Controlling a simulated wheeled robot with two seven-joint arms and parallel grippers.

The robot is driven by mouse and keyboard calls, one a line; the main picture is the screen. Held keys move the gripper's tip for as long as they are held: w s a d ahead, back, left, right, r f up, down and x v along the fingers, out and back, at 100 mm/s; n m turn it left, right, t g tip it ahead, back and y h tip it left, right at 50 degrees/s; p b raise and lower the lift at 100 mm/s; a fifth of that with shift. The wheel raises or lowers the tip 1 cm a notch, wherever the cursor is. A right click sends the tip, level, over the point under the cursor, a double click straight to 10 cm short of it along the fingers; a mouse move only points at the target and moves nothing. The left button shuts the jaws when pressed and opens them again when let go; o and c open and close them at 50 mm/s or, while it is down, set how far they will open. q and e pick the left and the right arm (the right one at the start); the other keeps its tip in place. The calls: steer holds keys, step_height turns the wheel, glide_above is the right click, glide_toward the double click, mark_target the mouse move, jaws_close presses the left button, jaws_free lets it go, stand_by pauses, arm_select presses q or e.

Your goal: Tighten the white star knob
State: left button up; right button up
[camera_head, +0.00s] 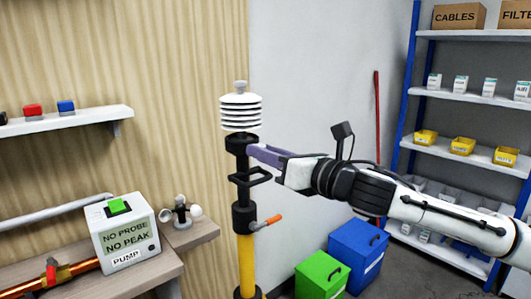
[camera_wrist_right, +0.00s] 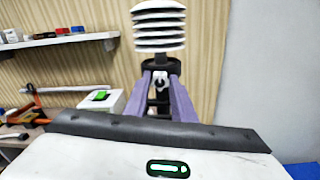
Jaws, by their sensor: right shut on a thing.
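The white star knob (camera_wrist_right: 159,80) shows in the right wrist view on the black collar just below the white louvred sensor shield (camera_head: 240,113). My right gripper (camera_head: 254,151) reaches the collar from the right, with its purple fingers level. In the wrist view the fingertips of my right gripper (camera_wrist_right: 160,79) are on both sides of the knob, shut on it. In the head view the fingers hide the knob. The shield stands upright on the black mast top (camera_head: 243,190) above a yellow pole (camera_head: 246,262). My left gripper is not in view.
An orange-handled lever (camera_head: 271,220) sticks out lower on the mast. Green (camera_head: 321,275) and blue (camera_head: 357,253) bins stand right of the pole.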

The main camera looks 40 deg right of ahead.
steer(key=shift+a+r+m+t+h+p, duration=0.15)
steer(key=shift+m+p, duration=0.9)
steer(key=shift+m, duration=2.9)
steer(key=shift+d+f+m+t+h+p, duration=0.15)
steer(key=shift+m+p, duration=0.85)
steer(key=shift+m, duration=3)
steer(key=shift+a+r+m+h+p, duration=0.15)
steer(key=shift+m+p, duration=0.9)
steer(key=shift+m, duration=3.2)
steer(key=o, duration=1.1)
steer(key=shift+c, duration=0.2)
steer(key=shift+s, duration=0.15)
steer(key=s+b, duration=0.1)
steer(key=s, duration=0.9)
steer(key=shift+d+f+b, duration=0.2)
steer(key=shift+d+b, duration=0.1)
steer(key=shift+b, duration=0.1)
